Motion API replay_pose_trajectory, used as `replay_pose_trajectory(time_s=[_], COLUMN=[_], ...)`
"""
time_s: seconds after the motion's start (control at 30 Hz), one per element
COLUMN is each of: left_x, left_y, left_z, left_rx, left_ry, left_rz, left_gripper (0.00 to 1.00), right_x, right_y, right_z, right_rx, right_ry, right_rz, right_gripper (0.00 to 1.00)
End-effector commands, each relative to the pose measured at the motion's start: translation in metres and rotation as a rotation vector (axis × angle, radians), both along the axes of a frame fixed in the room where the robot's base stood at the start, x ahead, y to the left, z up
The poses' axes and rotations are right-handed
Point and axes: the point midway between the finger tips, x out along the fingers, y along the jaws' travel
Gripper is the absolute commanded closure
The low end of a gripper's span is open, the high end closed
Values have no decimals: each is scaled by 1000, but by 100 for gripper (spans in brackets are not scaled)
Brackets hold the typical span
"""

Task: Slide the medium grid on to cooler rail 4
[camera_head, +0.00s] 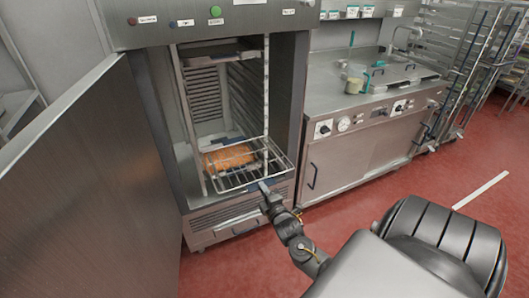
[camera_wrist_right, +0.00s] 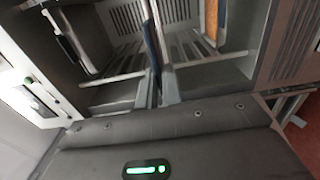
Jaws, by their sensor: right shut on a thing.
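The wire grid (camera_head: 250,181) lies level in the lower part of the open cooler (camera_head: 285,110), its front end sticking out past the door opening. An orange-brown slab of food (camera_head: 228,157) shows at the grid, partly behind its wires. My right gripper (camera_head: 264,187) is shut on the grid's front edge. In the right wrist view the dark fingers (camera_wrist_right: 158,50) close on the grid, whose bars (camera_wrist_right: 190,48) run away from them. Which rail the grid's sides sit on is hard to tell. My left gripper is out of view.
The cooler door (camera_head: 75,185) stands wide open at the left. Side rails (camera_head: 245,90) line the cooler's inner wall, and another rack (camera_head: 205,60) sits high inside. The red floor in front is clear.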

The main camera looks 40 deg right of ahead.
Motion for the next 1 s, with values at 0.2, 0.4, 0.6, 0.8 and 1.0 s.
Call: replay_pose_trajectory(time_s=[0.2, 0.4, 0.6, 0.8, 1.0], left_x=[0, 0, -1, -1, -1], left_y=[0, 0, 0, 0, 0], left_z=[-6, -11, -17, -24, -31], left_rx=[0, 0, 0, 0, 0], left_ry=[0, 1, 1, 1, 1], left_rz=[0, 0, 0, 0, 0], left_gripper=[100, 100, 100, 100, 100], right_x=[19, 35, 51, 66, 82], right_y=[-7, -12, -18, -23, -29], right_z=[2, 2, 2, 2, 1], right_rx=[-3, -3, -2, -4, -2], right_ry=[-8, -8, -9, -9, -9], right_rz=[0, 0, 0, 0, -1], right_gripper=[100, 100, 100, 100, 100])
